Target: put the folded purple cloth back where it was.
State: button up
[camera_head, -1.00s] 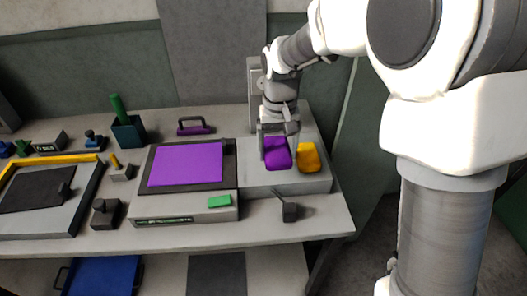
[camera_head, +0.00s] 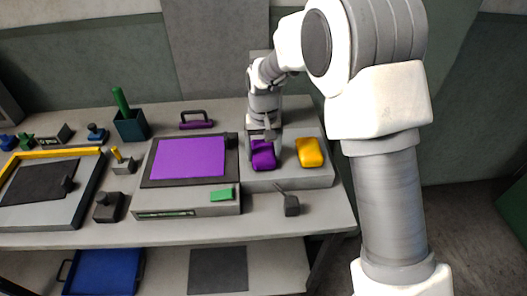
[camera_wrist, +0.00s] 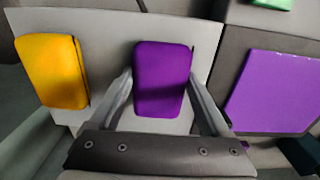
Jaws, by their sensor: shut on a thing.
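The folded purple cloth (camera_head: 263,158) is between the fingers of my gripper (camera_head: 264,136), over the left part of a light grey platform (camera_head: 290,180). In the wrist view the purple cloth (camera_wrist: 162,78) lies between the two fingers, and my gripper (camera_wrist: 160,98) is shut on its sides. The cloth is at or just above the platform top; I cannot tell if it touches. A folded yellow cloth (camera_head: 309,152) lies on the platform to its right, with a gap between them. It also shows at the left in the wrist view (camera_wrist: 52,72).
Left of the platform stands a grey press-like machine with a flat purple panel (camera_head: 187,162) and a green block (camera_head: 222,194). A dark scraper-like tool (camera_head: 291,205) lies in front. A purple-handled tool (camera_head: 196,122) is behind, and a dark cup (camera_head: 130,126) stands further left.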

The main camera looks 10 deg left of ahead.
jog(key=shift+f, duration=0.2)
jog(key=o, duration=1)
jog(key=shift+r, duration=0.1)
